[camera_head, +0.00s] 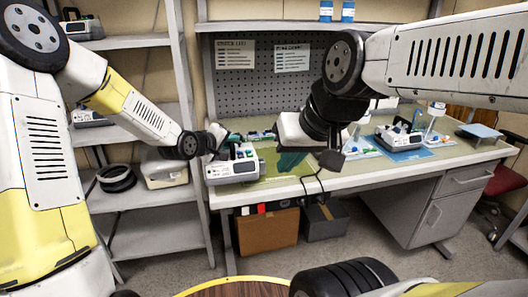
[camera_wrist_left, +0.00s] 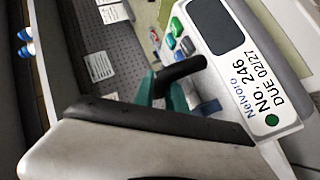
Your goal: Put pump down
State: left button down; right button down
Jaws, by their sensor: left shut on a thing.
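A white-and-grey infusion pump (camera_head: 236,168) is at the left end of the bench, by a yellow-green mat (camera_head: 283,170). I cannot tell whether its base touches the surface. My left gripper (camera_head: 224,141) is shut on the pump at its top left. The left wrist view shows the pump's face (camera_wrist_left: 262,92) close up, with a dark screen, coloured buttons, a green dot and the label "No. 246, DUE 02/27".
Another pump (camera_head: 398,137) stands on a blue mat (camera_head: 410,154) further right on the bench (camera_head: 345,178). Shelves (camera_head: 150,235) stand at the left, with a pegboard (camera_head: 245,88) behind. A cardboard box (camera_head: 268,232) and a grey bin (camera_head: 325,220) are under the bench.

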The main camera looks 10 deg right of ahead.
pick_arm(q)
jog(key=w+d+f, duration=0.2)
jog(key=w+d, duration=0.2)
jog(key=d, duration=0.3)
jog(key=w+d+f, duration=0.2)
jog(key=w+d, duration=0.1)
jog(key=d, duration=0.4)
jog(key=shift+w+f, duration=0.25)
jog(key=shift+w, duration=0.15)
jog(key=shift+f, duration=0.1)
jog(key=c, duration=1.4)
grip_release()
jog(key=shift+s+f, duration=0.1)
jog(key=shift+f, duration=0.1)
jog(key=shift+o, duration=0.2)
jog(key=shift+r, duration=0.1)
